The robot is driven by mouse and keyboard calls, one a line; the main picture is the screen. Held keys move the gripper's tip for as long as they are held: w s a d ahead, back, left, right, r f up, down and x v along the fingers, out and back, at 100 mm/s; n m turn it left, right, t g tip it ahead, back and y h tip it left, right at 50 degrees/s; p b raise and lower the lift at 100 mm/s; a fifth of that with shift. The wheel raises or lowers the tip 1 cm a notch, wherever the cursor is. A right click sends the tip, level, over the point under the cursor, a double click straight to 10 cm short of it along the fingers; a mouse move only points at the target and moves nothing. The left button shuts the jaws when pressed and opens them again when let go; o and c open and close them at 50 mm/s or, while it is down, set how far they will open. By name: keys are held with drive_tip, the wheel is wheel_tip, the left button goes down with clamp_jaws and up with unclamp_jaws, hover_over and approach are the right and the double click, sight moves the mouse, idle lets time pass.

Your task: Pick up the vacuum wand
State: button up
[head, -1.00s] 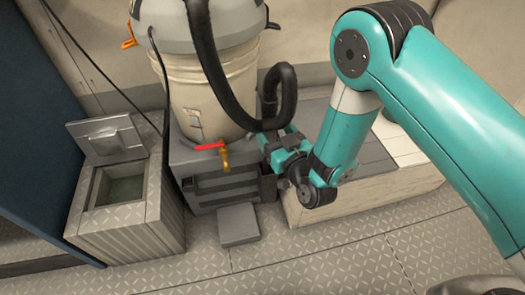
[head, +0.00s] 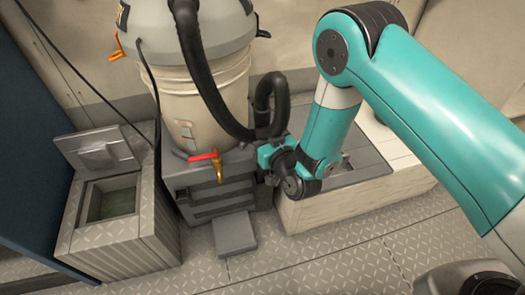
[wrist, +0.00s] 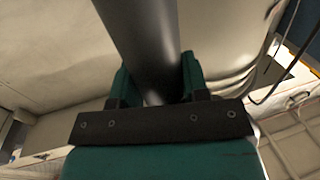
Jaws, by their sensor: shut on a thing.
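The vacuum wand (wrist: 143,45) is a dark tube running up between the two green fingers of my gripper (wrist: 155,90) in the wrist view. The fingers are shut on it. In the head view my gripper (head: 268,152) is beside the vacuum's body, at the lower end of the looped black hose (head: 205,85). The wand is mostly hidden there behind my gripper and arm. The vacuum (head: 205,95) has a cream tank and a grey lid and stands on a grey base.
An open bin (head: 112,200) with a raised lid stands at the left. A red-handled brass valve (head: 215,162) sticks out in front of the tank. A grey step (head: 235,233) lies on the diamond-plate floor (head: 330,262). A pale bench box (head: 340,205) stands under my arm.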

drive_tip(key=shift+r, duration=0.15)
wheel_tip(320, 180, up, 20)
drive_tip(key=p, duration=1)
